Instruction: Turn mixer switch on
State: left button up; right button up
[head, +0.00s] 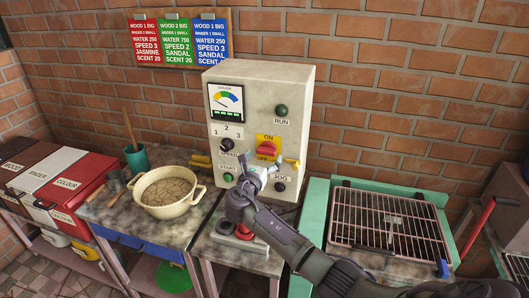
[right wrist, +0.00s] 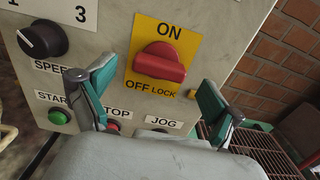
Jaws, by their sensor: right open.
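The mixer switch is a red knob (head: 266,147) on a yellow plate marked ON above and OFF below, on the front of a pale control box (head: 262,85). The knob (right wrist: 160,62) lies roughly crosswise between the two words in the right wrist view. My right gripper (head: 264,168) is just in front of the panel, at and below the knob. In the right wrist view the right gripper (right wrist: 160,85) is open, with a teal-padded finger on each side of the knob and nothing held. I see no contact with the knob. My left gripper is not in view.
A black speed dial (head: 227,145), green START button (head: 228,177) and black JOG button (head: 280,187) sit close around the switch. A cream pot (head: 167,192) stands on the left; a wire rack (head: 388,220) lies on the right. A brick wall is behind.

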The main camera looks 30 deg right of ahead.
jog(key=shift+x, duration=0.9)
jog(key=shift+c, duration=0.4)
jog(key=c, duration=1.1)
jog(key=shift+o, duration=0.2)
